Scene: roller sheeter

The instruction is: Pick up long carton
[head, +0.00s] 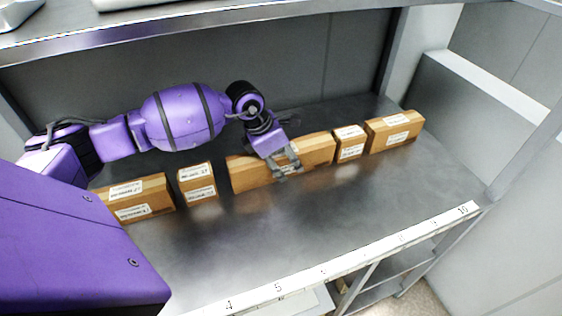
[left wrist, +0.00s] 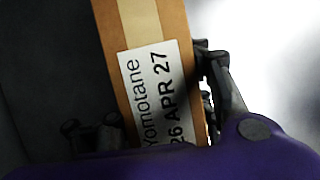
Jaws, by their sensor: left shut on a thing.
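The long carton (head: 317,150) is a brown box with a white label, in the middle of the row on the grey metal shelf. My left gripper (head: 286,172) reaches over it from above and is shut on it near its middle, one finger showing on the front face. In the left wrist view the carton (left wrist: 118,22) runs between the fingers of the left gripper (left wrist: 160,115), its label reading "Yomotane" and "26 APR 27". I cannot tell whether the carton is clear of the shelf. My right gripper is not in view.
A small carton (head: 349,143) and a medium carton (head: 394,131) stand close to the right. A small carton (head: 198,183) and another medium one (head: 148,196) stand to the left. The shelf front (head: 375,219) is clear up to the numbered edge strip. An upper shelf (head: 215,25) hangs above.

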